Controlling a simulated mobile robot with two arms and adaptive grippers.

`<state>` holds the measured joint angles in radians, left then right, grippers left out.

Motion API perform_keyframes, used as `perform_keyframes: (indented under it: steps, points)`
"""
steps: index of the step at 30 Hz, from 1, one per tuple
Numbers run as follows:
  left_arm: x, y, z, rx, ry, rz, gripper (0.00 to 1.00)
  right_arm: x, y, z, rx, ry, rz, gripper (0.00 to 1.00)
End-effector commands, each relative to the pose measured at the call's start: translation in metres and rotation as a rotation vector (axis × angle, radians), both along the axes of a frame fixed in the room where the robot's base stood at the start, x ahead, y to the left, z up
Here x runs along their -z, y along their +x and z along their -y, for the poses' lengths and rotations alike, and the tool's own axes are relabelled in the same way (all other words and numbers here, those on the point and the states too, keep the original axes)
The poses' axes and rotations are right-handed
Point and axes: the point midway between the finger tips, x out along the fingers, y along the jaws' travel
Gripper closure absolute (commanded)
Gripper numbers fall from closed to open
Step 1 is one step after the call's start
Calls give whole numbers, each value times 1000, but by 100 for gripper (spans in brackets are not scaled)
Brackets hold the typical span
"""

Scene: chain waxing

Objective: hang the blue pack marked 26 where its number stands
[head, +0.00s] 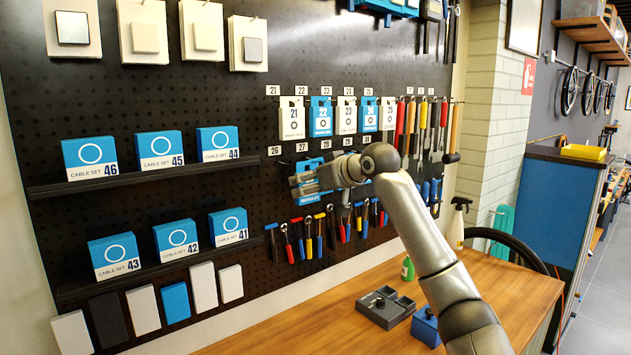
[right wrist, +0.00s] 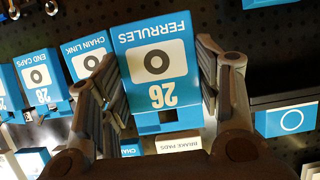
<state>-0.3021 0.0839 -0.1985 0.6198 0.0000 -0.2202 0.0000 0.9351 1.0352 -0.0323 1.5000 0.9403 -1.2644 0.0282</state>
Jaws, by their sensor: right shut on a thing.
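The number plate 26 (head: 275,150) is on the board, just up and left of the pack. The peg under it is not clearly visible, and I cannot tell whether the pack touches it. My left gripper is not in view.
Packs 21 (head: 292,118) and 22 (head: 320,117) hang in the row above. A blue CHAIN LINK pack (right wrist: 88,60) hangs close beside the held pack. Small tools (head: 300,240) hang below. Shelves of blue cable sets (head: 148,203) are to the left. A grey tray (head: 386,308) lies on the bench.

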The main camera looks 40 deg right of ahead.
Motion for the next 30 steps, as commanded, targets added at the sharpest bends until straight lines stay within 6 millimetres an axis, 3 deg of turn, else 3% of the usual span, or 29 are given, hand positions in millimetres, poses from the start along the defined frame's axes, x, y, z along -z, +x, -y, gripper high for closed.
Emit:
perform_keyframes:
  steps: [30]
  points:
    - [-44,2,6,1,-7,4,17,5,57,6,-1,1,0,65]
